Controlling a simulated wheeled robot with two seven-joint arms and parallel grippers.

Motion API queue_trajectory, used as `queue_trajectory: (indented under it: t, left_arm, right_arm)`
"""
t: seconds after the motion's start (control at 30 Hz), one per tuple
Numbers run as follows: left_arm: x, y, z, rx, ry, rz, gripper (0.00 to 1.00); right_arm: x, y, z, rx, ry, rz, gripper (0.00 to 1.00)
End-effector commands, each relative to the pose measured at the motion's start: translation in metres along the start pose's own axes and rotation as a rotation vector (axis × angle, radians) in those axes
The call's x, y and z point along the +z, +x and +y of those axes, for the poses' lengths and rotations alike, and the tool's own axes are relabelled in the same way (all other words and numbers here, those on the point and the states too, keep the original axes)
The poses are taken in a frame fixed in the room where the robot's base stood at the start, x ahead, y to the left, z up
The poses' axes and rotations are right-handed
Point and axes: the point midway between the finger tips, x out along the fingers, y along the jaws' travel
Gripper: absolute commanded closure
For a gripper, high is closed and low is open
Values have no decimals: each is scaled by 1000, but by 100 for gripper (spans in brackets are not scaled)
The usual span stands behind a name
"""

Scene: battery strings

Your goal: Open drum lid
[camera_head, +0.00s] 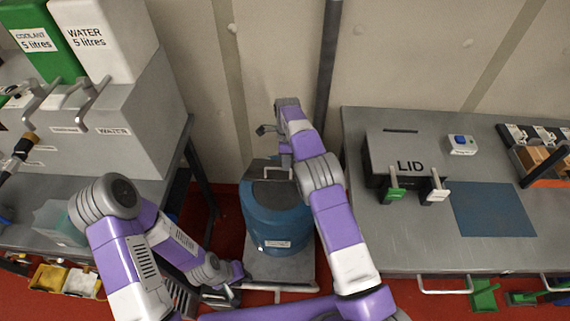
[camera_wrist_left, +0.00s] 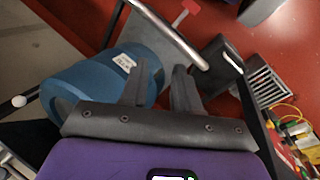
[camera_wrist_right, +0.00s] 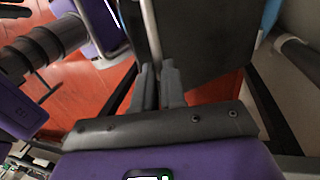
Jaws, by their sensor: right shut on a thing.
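The blue drum (camera_head: 275,222) stands on a grey platform in the middle of the head view, with a dark top. A grey lid piece (camera_head: 266,169) shows at its back edge and looks tilted up, partly hidden by my right arm. In the right wrist view my right gripper (camera_wrist_right: 158,75) is shut on a thin metal handle (camera_wrist_right: 151,28), beside a broad dark panel (camera_wrist_right: 205,40) that looks like the lid. My left gripper (camera_wrist_left: 162,80) is open and empty. The drum (camera_wrist_left: 92,85) shows beyond its fingers in the left wrist view, apart from them.
The platform (camera_head: 277,265) has a metal rail at its front, near my left gripper. A bench with coolant and water tanks (camera_head: 105,40) stands at the left. A dark pipe (camera_head: 328,65) runs up the wall.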

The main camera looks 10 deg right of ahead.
Motion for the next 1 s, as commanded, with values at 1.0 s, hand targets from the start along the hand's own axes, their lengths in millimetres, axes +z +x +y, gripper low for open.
queue_trajectory:
  t: [1.0]
  left_arm:
    - [-132,-53,176,881,-1660,312,100]
  right_arm:
    - [-6,9,-9,-29,7,7,100]
